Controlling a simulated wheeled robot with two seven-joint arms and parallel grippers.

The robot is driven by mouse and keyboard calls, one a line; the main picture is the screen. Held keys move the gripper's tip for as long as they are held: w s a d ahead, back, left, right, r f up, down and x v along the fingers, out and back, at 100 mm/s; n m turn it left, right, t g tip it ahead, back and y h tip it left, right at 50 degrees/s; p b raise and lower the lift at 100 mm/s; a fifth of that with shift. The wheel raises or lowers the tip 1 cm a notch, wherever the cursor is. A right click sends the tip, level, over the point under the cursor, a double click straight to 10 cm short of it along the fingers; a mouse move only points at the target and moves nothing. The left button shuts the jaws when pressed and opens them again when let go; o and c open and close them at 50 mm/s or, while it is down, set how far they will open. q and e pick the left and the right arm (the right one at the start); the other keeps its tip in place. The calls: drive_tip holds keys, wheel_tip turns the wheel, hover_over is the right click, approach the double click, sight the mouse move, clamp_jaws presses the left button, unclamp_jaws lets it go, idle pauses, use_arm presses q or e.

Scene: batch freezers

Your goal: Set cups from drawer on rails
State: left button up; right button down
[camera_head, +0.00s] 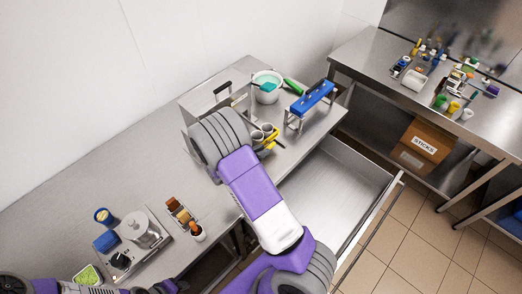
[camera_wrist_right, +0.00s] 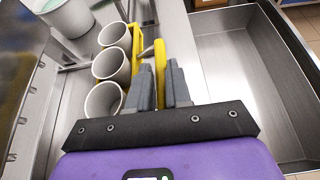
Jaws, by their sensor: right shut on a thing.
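Three white cups stand in a row in the right wrist view: near (camera_wrist_right: 104,98), middle (camera_wrist_right: 111,65) and far (camera_wrist_right: 114,34). They sit in a yellow holder (camera_wrist_right: 136,50) whose yellow handle (camera_wrist_right: 159,62) rises beside them. My right gripper (camera_wrist_right: 161,78) is shut on this handle. In the head view the gripper (camera_head: 262,146) is partly hidden by my arm, at the counter's right edge, with the cups (camera_head: 267,128) just beyond it. The open drawer (camera_head: 335,190) is empty where it shows. I cannot make out the rails clearly. Only parts of my left arm show at the bottom left.
A white tub (camera_head: 267,90) and a blue-topped stand (camera_head: 312,97) are on the counter behind the cups. A steel machine (camera_head: 218,97) stands to their left. A scale with a steel pot (camera_head: 140,228) is at the lower left. The mid-left counter is clear.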

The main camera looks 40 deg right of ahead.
drive_tip(key=shift+w+a+r, duration=0.1)
drive_tip(key=shift+w+a, duration=0.05)
drive_tip(key=shift+w, duration=0.1)
idle(0.8)
use_arm(q)
drive_tip(key=shift+f+b, duration=1.05)
drive_tip(key=shift+b, duration=0.05)
use_arm(e)
drive_tip(key=shift+f, duration=1.2)
